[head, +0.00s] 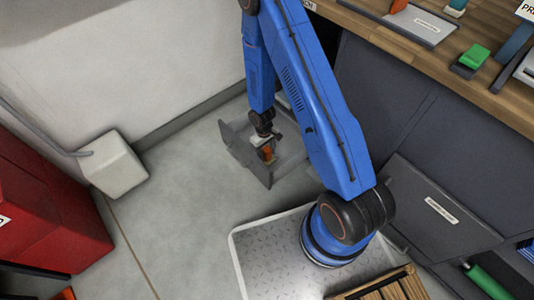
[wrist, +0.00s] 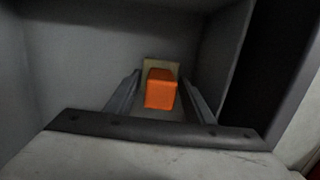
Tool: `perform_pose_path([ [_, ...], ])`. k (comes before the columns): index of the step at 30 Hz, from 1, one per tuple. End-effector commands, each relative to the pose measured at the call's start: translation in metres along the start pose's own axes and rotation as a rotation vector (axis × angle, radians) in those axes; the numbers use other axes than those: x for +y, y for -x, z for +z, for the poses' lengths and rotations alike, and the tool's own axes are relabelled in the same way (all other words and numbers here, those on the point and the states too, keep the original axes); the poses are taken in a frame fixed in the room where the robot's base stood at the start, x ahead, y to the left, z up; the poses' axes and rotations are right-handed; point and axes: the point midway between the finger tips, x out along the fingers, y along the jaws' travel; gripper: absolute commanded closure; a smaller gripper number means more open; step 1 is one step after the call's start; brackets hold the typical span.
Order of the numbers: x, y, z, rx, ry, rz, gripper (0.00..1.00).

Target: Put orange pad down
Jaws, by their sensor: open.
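The orange pad (wrist: 160,92) sits between the two fingers of my gripper (wrist: 160,100) in the wrist view, with a pale part behind it. The fingers stand apart, with a gap on each side of the pad. The container's grey walls (wrist: 60,60) surround the gripper in the wrist view. The pad's underside is hidden.
A wooden bench (head: 490,100) runs along the right, bearing a grey tray (head: 415,27) and a green pad (head: 474,56). A red cabinet (head: 45,215) and a pale box (head: 113,165) stand at left. The floor (head: 180,220) between is clear.

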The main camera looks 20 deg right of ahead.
Motion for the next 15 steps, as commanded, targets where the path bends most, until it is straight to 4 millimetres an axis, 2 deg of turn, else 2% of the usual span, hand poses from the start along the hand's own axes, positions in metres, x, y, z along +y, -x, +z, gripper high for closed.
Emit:
perform_pose_path([
  [7, 0.0, 0.015, 0.0, 0.001, -0.002, 0.001, 0.52],
  [15, 0.0, 0.055, -0.001, 0.003, -0.001, 0.001, 0.52],
])
